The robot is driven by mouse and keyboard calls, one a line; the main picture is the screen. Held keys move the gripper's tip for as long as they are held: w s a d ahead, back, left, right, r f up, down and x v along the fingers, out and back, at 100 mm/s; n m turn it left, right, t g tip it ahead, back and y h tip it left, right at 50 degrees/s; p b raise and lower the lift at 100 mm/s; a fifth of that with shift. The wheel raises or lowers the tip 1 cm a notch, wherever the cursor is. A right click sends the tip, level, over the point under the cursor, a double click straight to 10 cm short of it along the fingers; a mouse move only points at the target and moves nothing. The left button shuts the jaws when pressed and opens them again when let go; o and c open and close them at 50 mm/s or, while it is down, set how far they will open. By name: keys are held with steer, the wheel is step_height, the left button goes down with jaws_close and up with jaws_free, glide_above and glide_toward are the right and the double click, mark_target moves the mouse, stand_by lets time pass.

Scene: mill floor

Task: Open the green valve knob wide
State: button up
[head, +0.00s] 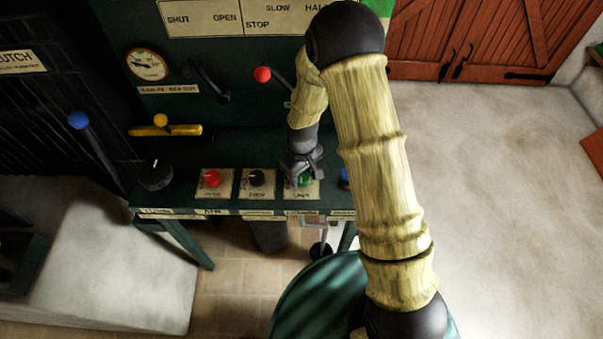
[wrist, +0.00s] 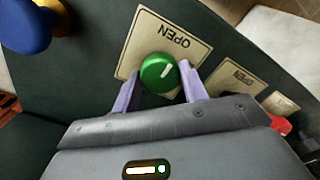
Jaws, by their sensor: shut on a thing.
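The green valve knob (wrist: 158,72) is round with a white pointer mark and sits on a cream plate (wrist: 135,50) marked OPEN. In the wrist view the pointer slants toward the upper right of the picture. My gripper (wrist: 160,92) has its two pale purple fingers on either side of the knob, shut on it. In the head view the green knob (head: 304,180) shows partly behind my gripper (head: 300,177), on the dark green bench panel.
A black knob (head: 256,178) and a red knob (head: 211,178) sit to the left on their own plates. A blue knob (head: 345,177) is close on the right. A red-balled lever (head: 262,74) rises behind. Open floor lies to the right.

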mark_target(302, 176)
steer(key=shift+n, duration=0.5)
steer(key=o, duration=1)
steer(key=shift+r, duration=0.15)
step_height(302, 176, up, 17)
steer(key=shift+b, duration=0.3)
steer(key=shift+r, duration=0.1)
steer(key=s+d+r+m+t+p, duration=0.1)
steer(key=s+d+r+m+t, duration=0.1)
steer(key=s+d+m, duration=0.6)
steer(key=s+d+r, duration=0.1)
steer(key=s+d, duration=0.3)
steer(key=d, duration=0.1)
steer(key=shift+s+d+r+m+t, duration=0.2)
steer(key=shift+s+d+m+t, duration=0.1)
steer(key=shift+m, duration=0.1)
